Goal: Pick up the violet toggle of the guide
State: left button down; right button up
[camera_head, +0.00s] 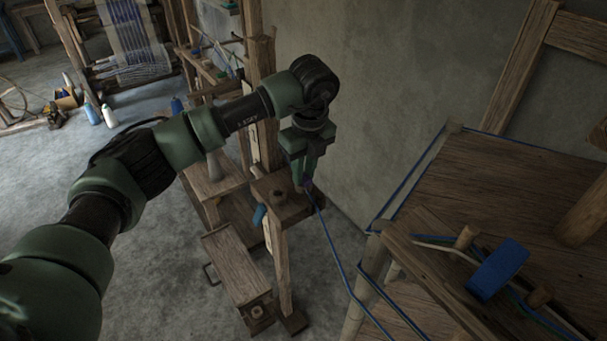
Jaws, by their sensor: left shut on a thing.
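My left gripper (305,183) points down above the small wooden shelf (292,209) of the post at the middle of the head view. It is shut on the violet toggle (308,185), of which only a small dark violet bit shows between the fingertips. The blue guide cord (335,256) hangs from the toggle and runs down to the right, past the edge of the wooden table. Most of the toggle is hidden by the fingers. My right gripper is not in view.
A wooden table (520,185) at the right bears a board with pegs and a blue block (497,270). A wooden bench (236,265) stands below the post. A grey wall (390,80) is behind. Bottles (109,115) and a loom stand far left. Open floor lies at the left.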

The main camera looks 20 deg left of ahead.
pick_arm(q)
jog(key=shift+r, duration=0.15)
notch_tip(320, 180, up, 7)
jog(key=shift+r+b, duration=0.1)
jog(key=shift+b, duration=1.1)
notch_tip(320, 180, up, 12)
jog(key=r, duration=0.1)
send_over(304, 176)
jog(key=shift+f, duration=0.25)
jog(key=shift+f, duration=0.1)
